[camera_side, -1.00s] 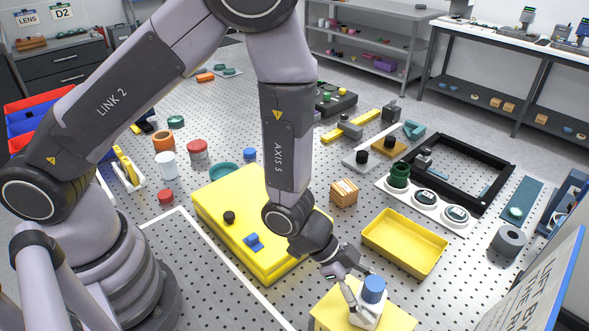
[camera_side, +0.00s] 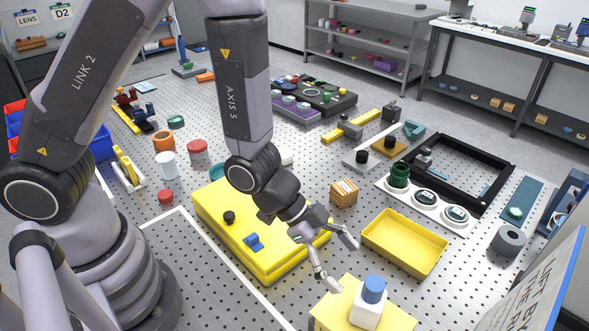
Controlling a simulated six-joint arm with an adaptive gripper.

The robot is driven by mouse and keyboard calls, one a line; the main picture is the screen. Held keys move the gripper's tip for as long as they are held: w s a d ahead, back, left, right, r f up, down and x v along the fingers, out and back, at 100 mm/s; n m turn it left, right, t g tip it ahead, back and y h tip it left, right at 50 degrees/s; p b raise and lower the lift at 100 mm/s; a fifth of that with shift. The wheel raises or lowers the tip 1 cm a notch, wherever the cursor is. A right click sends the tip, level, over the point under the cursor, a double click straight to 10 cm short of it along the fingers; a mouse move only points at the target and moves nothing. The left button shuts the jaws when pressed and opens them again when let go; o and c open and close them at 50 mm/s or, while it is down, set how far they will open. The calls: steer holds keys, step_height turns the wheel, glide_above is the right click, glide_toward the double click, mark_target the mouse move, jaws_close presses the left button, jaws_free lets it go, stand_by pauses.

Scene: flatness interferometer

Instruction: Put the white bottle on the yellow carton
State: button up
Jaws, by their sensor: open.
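The white bottle (camera_side: 367,309) with a blue cap stands upright on top of the yellow carton (camera_side: 335,308) at the bottom of the view. My gripper (camera_side: 341,266) is open and empty. It is up and to the left of the bottle, apart from it, with its fingers spread. One finger hangs down near the carton's far left edge; I cannot tell whether it is clear of the carton's edge in depth. The carton's lower part is cut off by the frame.
A large yellow case (camera_side: 225,231) with a black knob and a blue clip lies under my wrist. A yellow tray (camera_side: 405,243) is right of my gripper. A small wooden block (camera_side: 344,193) stands behind it.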

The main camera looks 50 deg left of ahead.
steer(key=w+a+r+n+t+y, duration=0.2)
steer(key=a+r+n+y, duration=0.1)
steer(key=a+r, duration=0.55)
steer(key=w+a+r+n+t+y, duration=0.2)
steer(key=a+r+n+y, duration=0.15)
steer(key=a+r, duration=0.55)
steer(key=s+a+r+n+g+y, duration=0.1)
steer(key=s+a+r+n, duration=0.2)
steer(key=s+a, duration=0.2)
steer(key=s+a+r+n+g, duration=0.1)
steer(key=s+a+r+n, duration=0.2)
steer(key=s, duration=0.8)
steer(key=shift+s+a+r+n+y, duration=0.25)
steer(key=shift+s+a+n+y, duration=0.15)
steer(key=shift+a, duration=0.85)
